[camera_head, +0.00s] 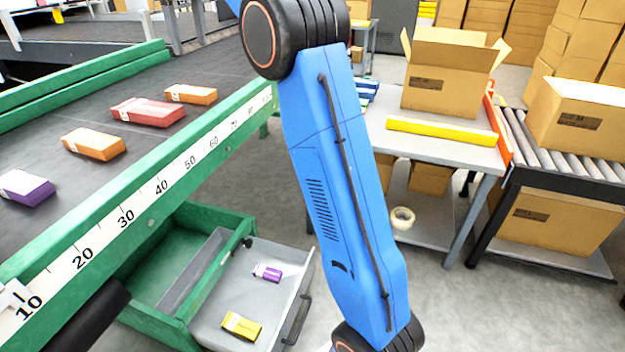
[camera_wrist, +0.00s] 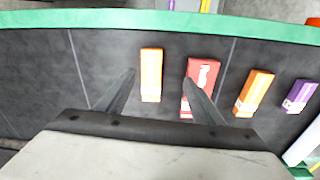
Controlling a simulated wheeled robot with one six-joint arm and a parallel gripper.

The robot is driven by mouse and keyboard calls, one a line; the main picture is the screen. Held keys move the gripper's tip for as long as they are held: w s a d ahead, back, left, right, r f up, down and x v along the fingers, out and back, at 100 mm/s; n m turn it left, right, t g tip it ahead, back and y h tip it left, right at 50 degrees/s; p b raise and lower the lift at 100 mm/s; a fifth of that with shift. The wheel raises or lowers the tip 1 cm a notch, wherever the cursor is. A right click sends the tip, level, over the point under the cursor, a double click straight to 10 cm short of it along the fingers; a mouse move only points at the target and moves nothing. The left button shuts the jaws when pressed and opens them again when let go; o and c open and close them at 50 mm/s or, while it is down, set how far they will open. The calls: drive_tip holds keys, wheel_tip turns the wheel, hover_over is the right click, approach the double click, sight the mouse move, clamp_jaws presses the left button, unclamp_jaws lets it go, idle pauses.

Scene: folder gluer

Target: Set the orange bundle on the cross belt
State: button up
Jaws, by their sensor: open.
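Two orange bundles lie on a dark belt (camera_head: 60,105) with green side rails. One is at the far end of the row (camera_head: 190,94), the other nearer (camera_head: 93,144), with a red bundle (camera_head: 148,111) between them. In the wrist view, my open gripper (camera_wrist: 159,76) has the far orange bundle (camera_wrist: 151,66) between its fingertips in the picture. Its right finger overlaps the red bundle (camera_wrist: 204,72). The other orange bundle (camera_wrist: 254,92) is to the right. I see no contact and cannot tell the height. The gripper is outside the head view. I cannot tell which belt is the cross belt.
A purple bundle (camera_head: 25,187) lies nearest on the belt. The numbered green rail (camera_head: 150,190) edges it. Below, an open grey drawer (camera_head: 270,300) holds a purple and a yellow bundle. A table (camera_head: 450,150) with an open carton and a roller conveyor (camera_head: 560,160) stand right.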

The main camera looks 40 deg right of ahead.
drive_tip(key=s+d+f+m+t, duration=0.1)
drive_tip(key=s+d+f+m, duration=0.15)
drive_tip(key=s, duration=1.05)
drive_tip(key=s+d+f+m+t, duration=0.1)
drive_tip(key=s+f, duration=0.3)
drive_tip(key=s, duration=0.9)
drive_tip(key=s+d+f+m+t, duration=0.2)
drive_tip(key=s+f, duration=1.9)
drive_tip(key=s, duration=0.2)
drive_tip(key=shift+s+f, duration=0.35)
drive_tip(key=shift+f, duration=0.05)
drive_tip(key=shift+m, duration=0.25)
drive_tip(key=shift+c, duration=0.6)
